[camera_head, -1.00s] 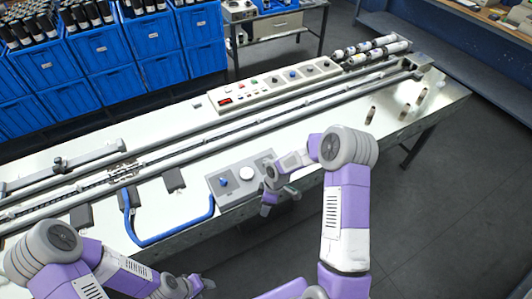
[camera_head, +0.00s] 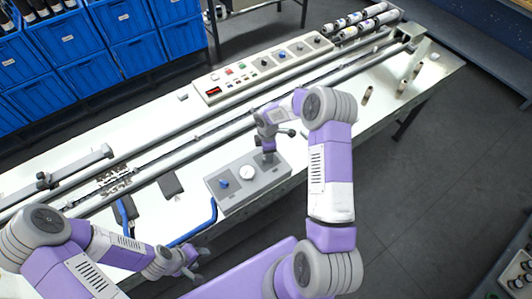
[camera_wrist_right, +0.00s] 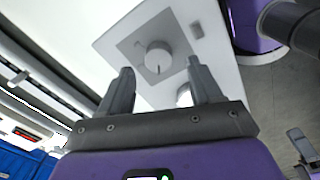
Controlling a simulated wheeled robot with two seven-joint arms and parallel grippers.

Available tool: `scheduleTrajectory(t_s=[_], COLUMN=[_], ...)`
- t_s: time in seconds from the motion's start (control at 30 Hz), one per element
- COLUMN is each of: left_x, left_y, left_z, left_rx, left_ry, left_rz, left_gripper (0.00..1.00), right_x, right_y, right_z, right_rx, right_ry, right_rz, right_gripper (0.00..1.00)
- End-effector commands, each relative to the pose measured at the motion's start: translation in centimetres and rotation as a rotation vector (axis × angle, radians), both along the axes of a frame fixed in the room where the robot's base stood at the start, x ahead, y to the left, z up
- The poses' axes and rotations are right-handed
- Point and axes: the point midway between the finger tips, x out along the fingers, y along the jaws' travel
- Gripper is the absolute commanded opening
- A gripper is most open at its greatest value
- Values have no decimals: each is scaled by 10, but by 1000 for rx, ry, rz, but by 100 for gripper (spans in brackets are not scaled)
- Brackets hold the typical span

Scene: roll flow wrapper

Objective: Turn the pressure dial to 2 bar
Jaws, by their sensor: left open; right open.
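The pressure panel (camera_head: 236,200) is a grey box on the near edge of the bench, with a blue knob (camera_head: 223,184) and a white round gauge (camera_head: 247,173). My right gripper (camera_head: 268,157) is over its right end, pointing down and hiding the dial there. In the right wrist view the round pale dial (camera_wrist_right: 157,57) sits on a grey square plate, with a dark mark on its lower edge. The open fingers of my right gripper (camera_wrist_right: 159,70) stand either side of the view below it; contact does not show. Scale figures are unreadable. My left gripper (camera_head: 192,264) is open and empty, low in front of the bench.
A blue hose (camera_head: 200,229) runs from the panel's left side. A long control unit (camera_head: 262,68) with buttons and knobs lies behind the rails. Several small upright pieces (camera_head: 401,88) stand at the right. Blue crates (camera_head: 118,47) are behind the bench.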

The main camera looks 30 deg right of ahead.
Motion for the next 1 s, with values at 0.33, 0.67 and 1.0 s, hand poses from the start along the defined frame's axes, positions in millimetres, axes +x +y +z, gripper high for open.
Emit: scheduleTrajectory(t_s=[0.33, 0.67, 1.0], left_x=[0, 0, 0], left_y=[0, 0, 0], left_z=[2, 2, 2], left_rx=[0, 0, 0], left_ry=[-1, -1, -1], left_rz=[0, 0, 0], left_gripper=[51, 51, 51], right_x=[0, 0, 0], right_y=[0, 0, 0], right_z=[-33, -33, -33], right_rx=[1, 1, 1], right_ry=[0, 0, -1], right_rz=[-1, -1, -2], right_gripper=[64, 49, 8])
